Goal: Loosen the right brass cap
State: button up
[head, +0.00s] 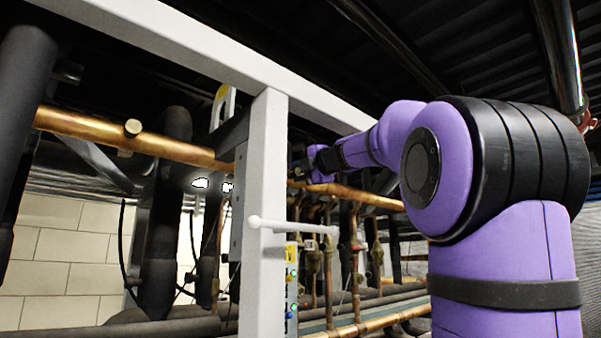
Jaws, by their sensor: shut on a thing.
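A copper pipe (80,124) runs across the rack from the left and continues behind the white post to the right. The left brass cap (132,128) sticks out of it on the left part. My gripper (303,168) is just right of the post, at the pipe's right part, at the far end of my purple arm. It is small and dark in the head view. It is shut on the right brass cap, which is mostly hidden by the fingers.
A white upright post (264,215) stands just left of my gripper, with a light horizontal rod (292,226) sticking out below. A white beam (190,45) slopes overhead. Thin copper pipes and valves (329,255) crowd the space below. Dark insulated pipes (160,240) stand left.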

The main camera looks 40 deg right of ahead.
jog(key=shift+d+f+n, duration=0.1)
jog(key=shift+f+n, duration=0.05)
jog(key=shift+n, duration=17.75)
jog(key=o, duration=0.9)
jog(key=shift+s, duration=0.1)
